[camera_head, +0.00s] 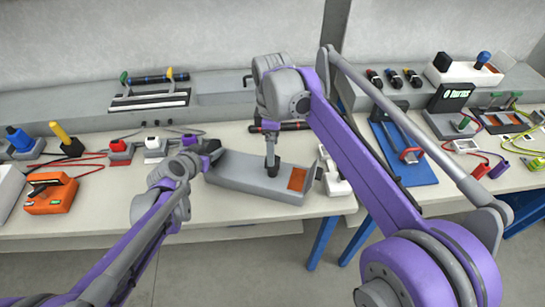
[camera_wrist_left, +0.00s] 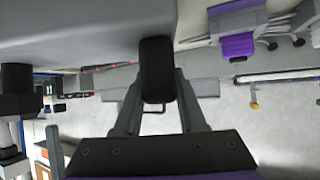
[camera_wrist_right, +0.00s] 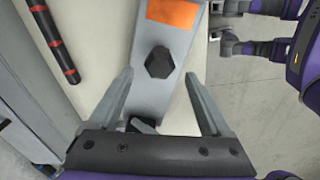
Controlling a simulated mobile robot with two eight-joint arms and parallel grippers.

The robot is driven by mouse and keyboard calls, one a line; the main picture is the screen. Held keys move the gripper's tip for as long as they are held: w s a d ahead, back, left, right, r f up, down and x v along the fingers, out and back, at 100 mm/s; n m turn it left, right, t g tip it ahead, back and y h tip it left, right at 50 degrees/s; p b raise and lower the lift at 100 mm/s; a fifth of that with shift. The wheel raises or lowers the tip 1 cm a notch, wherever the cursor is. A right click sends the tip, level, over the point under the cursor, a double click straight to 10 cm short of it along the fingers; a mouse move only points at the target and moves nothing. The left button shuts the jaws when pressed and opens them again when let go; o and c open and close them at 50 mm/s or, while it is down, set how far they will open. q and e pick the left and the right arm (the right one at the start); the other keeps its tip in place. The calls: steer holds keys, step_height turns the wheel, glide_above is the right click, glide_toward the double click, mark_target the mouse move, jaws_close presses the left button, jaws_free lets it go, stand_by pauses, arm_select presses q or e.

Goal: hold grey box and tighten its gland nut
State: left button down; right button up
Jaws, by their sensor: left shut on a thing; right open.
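The grey box (camera_head: 235,174) lies on the bench in the middle of the head view, with an orange panel (camera_head: 297,179) near its right end. My left gripper (camera_head: 209,148) is at its left end. In the left wrist view its fingers (camera_wrist_left: 160,88) are shut on a black rounded end piece against the box. My right gripper (camera_head: 271,150) points down over the box. In the right wrist view it is open (camera_wrist_right: 158,95), with a black hexagonal nut (camera_wrist_right: 160,62) on the box's top just beyond its fingertips, apart from both. The orange panel (camera_wrist_right: 173,12) lies farther off.
A black rod with red bands (camera_wrist_right: 55,45) lies behind the box. An orange device (camera_head: 50,194) is at the left, a white block (camera_head: 334,180) close to the box's right end, and a blue board (camera_head: 405,150) farther right. The bench's front edge is near the box.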

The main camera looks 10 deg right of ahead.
steer(key=shift+f, duration=2.4)
jaws_close()
steer(key=shift+m, duration=0.4)
steer(key=m, duration=1.1)
